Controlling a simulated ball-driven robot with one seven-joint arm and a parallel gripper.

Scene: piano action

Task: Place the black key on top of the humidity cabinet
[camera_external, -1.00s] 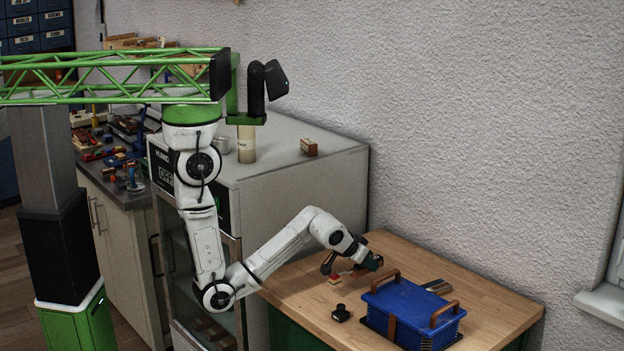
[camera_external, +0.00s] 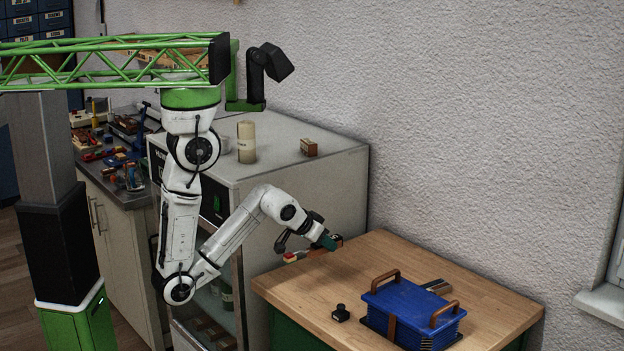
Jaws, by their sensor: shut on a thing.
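My gripper (camera_external: 308,247) is shut on a slim piece (camera_external: 292,257) with a red and pale end. It holds the piece in the air in front of the cabinet's right side, near the table's back left. The fingers hide much of the piece, and I cannot tell from its colour whether it is the black key. The humidity cabinet (camera_external: 275,155) is the tall grey cabinet in the middle, with a glass door at its front. Its flat top is higher than my gripper.
On the cabinet top stand a pale cylinder (camera_external: 246,142) and a small brown block (camera_external: 309,147), with bare room between. The wooden table (camera_external: 300,295) holds a blue stack with brown handles (camera_external: 405,305), a small black object (camera_external: 341,313) and dark strips (camera_external: 437,286).

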